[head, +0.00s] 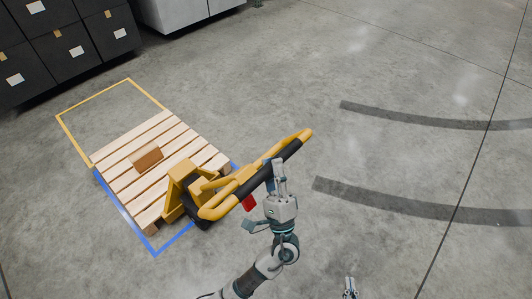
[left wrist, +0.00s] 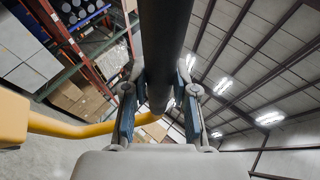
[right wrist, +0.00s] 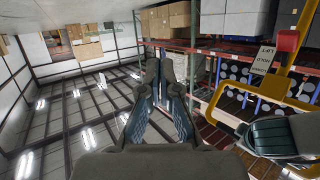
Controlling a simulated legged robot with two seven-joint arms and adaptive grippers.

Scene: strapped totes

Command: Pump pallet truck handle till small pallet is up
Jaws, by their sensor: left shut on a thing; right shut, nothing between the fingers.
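The yellow pallet truck (head: 180,181) stands at the near end of the small wooden pallet (head: 128,171). Its handle (head: 219,210) is a yellow loop with a black grip bar, tilted out over the floor to the right. My left gripper (head: 276,180) is shut on the black grip bar; in the left wrist view the bar (left wrist: 162,45) runs between the fingers (left wrist: 160,105). My right gripper (head: 349,285) is low in the head view, apart from the handle. In the right wrist view its fingers (right wrist: 163,85) are together and empty. Whether the pallet is clear of the floor cannot be told.
A brown block (head: 147,158) lies on the pallet. Yellow (head: 92,103) and blue (head: 125,216) lines mark the floor around it. Dark bins (head: 62,45) stand at the upper left, a light grey cabinet (head: 180,12) beside them. The floor at right is clear, with dark curved marks.

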